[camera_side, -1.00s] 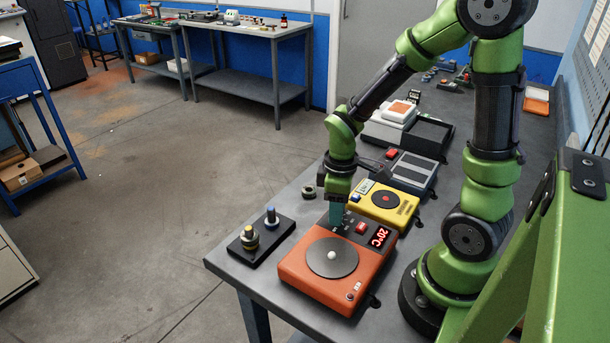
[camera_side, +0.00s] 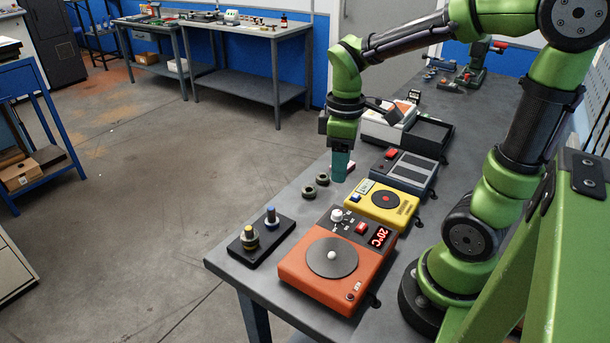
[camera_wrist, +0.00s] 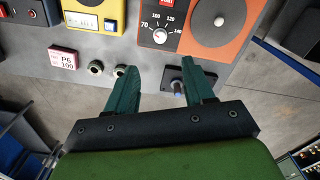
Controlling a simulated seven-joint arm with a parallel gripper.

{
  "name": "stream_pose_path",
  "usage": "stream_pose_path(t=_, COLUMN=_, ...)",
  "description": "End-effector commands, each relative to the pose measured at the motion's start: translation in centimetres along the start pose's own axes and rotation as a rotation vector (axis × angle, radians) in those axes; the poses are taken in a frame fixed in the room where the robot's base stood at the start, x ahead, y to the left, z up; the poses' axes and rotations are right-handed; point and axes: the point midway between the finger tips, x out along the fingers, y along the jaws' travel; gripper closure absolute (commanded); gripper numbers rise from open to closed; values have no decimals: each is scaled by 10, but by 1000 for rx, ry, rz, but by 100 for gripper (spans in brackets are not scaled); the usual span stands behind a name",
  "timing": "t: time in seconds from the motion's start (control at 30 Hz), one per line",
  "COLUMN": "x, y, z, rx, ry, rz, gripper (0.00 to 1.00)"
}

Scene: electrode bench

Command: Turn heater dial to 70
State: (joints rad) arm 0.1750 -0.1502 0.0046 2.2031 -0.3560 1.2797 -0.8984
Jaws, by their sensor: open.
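The orange heater (camera_side: 306,275) sits at the front of the bench with a grey round plate and a red display reading 20°C. Its white dial (camera_side: 337,215) is at the far left corner of its top. In the wrist view the dial (camera_wrist: 160,37) lies among the marks 70, 100, 120 and 140; its exact pointing is too small to tell. My gripper (camera_side: 340,172) points down above the bench, behind the heater and apart from the dial. In the wrist view my gripper (camera_wrist: 157,70) has its two teal fingers spread, with nothing between them.
A yellow device (camera_side: 381,205) and a grey device (camera_side: 405,171) stand behind the heater. A black base with two posts (camera_side: 262,245) is to its left. Two small rings (camera_side: 315,185) lie near my gripper, as does a small box marked P6 100 (camera_wrist: 69,60).

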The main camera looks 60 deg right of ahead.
Motion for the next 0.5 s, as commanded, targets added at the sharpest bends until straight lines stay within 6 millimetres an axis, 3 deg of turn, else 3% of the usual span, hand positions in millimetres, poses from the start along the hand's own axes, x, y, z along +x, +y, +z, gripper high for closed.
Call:
stream_pose_path(t=0.2, x=-36, y=0, z=0, rx=0, ry=1, rz=1, gripper=47)
stream_pose_path(t=0.5, x=-46, y=0, z=0, rx=1, ry=-1, rz=-1, gripper=47)
